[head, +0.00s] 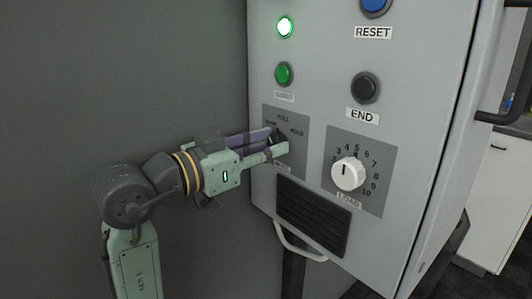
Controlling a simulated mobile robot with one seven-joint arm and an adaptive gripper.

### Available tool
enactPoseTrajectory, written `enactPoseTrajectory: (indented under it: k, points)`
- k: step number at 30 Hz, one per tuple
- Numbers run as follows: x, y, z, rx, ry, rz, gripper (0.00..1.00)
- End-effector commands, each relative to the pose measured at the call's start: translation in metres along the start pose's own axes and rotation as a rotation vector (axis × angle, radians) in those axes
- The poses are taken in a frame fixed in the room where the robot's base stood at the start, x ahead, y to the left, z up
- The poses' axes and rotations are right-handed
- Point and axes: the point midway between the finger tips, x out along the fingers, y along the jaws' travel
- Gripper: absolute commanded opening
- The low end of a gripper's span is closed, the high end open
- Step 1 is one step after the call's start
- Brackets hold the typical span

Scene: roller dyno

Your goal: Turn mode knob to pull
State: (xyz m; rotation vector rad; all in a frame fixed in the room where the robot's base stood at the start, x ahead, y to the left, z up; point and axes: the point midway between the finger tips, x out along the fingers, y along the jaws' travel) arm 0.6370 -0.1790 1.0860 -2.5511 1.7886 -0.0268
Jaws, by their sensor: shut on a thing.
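The mode knob (279,137) is a small dark knob on a grey plate at the lower left of the cabinet's front panel in the head view. Labels around it include one at the left that is partly hidden, "PULL" at the top and "HOLD" at the right. My gripper (278,143) reaches in from the left and is shut on the knob, with one finger above and one below. The fingers cover most of the knob, and its pointer direction cannot be made out.
Right of the mode plate is a white load knob (348,174) on a numbered dial. Above are a black END button (365,88), a green button (284,74), a lit green lamp (285,27) and a blue RESET button (375,5). A dark vent (313,215) lies below.

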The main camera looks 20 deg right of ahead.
Motion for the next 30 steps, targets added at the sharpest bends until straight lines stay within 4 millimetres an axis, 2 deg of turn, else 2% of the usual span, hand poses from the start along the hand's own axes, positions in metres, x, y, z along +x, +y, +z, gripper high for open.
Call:
enactPoseTrajectory:
  k: [15, 30]
  points:
    - [-0.0004, 0.0001, 0.0021, 0.417, 0.002, -0.002, 0.01]
    - [-0.0004, -0.0002, -0.0003, 0.593, 0.002, -0.002, 0.01]
